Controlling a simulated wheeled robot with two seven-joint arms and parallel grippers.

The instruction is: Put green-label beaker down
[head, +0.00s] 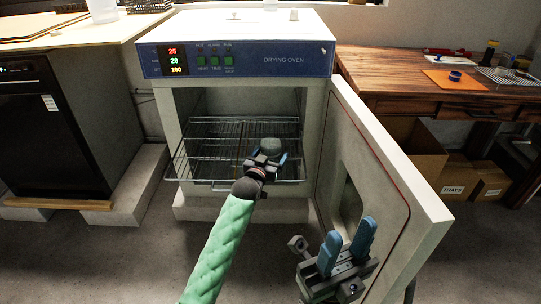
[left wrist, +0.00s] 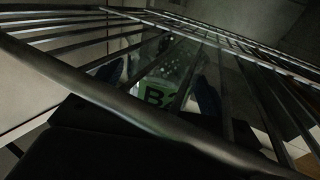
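The beaker with the green label (left wrist: 160,92), marked "B" and a partly hidden figure, shows through the rack bars in the left wrist view. It sits between the blue fingers of my left gripper (head: 268,160). Whether the fingers touch the glass is hidden by bars and dim light. In the head view, my left arm reaches into the open drying oven (head: 235,58), with the gripper at the wire rack (head: 215,140). A dark rounded shape is there, not clear enough to name. My right gripper (head: 345,245) is open and empty in front of the oven door.
The oven door (head: 425,210) stands open to the right. A wooden bench (head: 390,75) holds an orange mat (head: 455,80) and a wire tray. Cardboard boxes (head: 415,155) stand below it. A black cabinet (head: 60,125) is at left. The rack's left part looks free.

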